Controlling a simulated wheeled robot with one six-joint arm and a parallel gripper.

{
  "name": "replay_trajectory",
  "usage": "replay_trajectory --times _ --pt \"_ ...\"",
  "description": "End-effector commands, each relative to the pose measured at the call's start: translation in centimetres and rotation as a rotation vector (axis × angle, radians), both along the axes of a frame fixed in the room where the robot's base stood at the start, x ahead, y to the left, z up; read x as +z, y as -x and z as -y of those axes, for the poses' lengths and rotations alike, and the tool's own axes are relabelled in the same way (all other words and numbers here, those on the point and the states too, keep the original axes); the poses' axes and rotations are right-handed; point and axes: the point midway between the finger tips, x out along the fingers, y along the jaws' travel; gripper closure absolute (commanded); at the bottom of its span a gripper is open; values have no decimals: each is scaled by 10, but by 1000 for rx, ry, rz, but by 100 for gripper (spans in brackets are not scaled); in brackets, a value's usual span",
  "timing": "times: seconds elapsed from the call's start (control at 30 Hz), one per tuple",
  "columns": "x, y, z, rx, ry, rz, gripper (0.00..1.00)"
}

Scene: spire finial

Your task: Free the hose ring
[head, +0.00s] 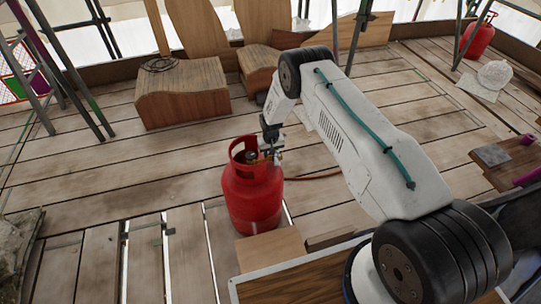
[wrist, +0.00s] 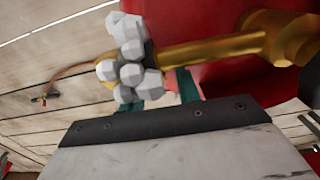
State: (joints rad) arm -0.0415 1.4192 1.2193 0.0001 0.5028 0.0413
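A red gas cylinder (head: 252,195) stands upright on the plank deck in the head view, and its red body (wrist: 210,20) also fills the upper part of the wrist view. A brass valve (wrist: 212,48) runs from it to a cluster of pale grey faceted lumps (wrist: 130,58). The lumps cover the hose end, so the hose ring is mostly hidden. An orange-brown hose (wrist: 72,72) leads away left in the wrist view. My gripper (head: 270,148) is right at the valve. Its teal fingers (wrist: 160,92) stand apart behind the lumps; whether they touch anything is hidden.
A wooden block (head: 272,248) stands in front of the cylinder. Wooden pieces (head: 182,92) lie behind it, and scaffold poles (head: 75,75) rise at left. A second red cylinder (head: 478,38) stands at the far right. The deck (head: 110,165) left of the cylinder is clear, with gaps between boards.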

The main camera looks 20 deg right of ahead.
Motion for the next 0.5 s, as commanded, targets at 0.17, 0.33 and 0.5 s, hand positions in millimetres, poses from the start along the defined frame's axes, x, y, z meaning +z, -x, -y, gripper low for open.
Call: replay_trajectory --times 0.17,0.33,0.5 --pt "0 0 0 0 0 0 84" --pt "0 0 0 0 0 0 100" --pt "1 0 0 0 1 31 100"
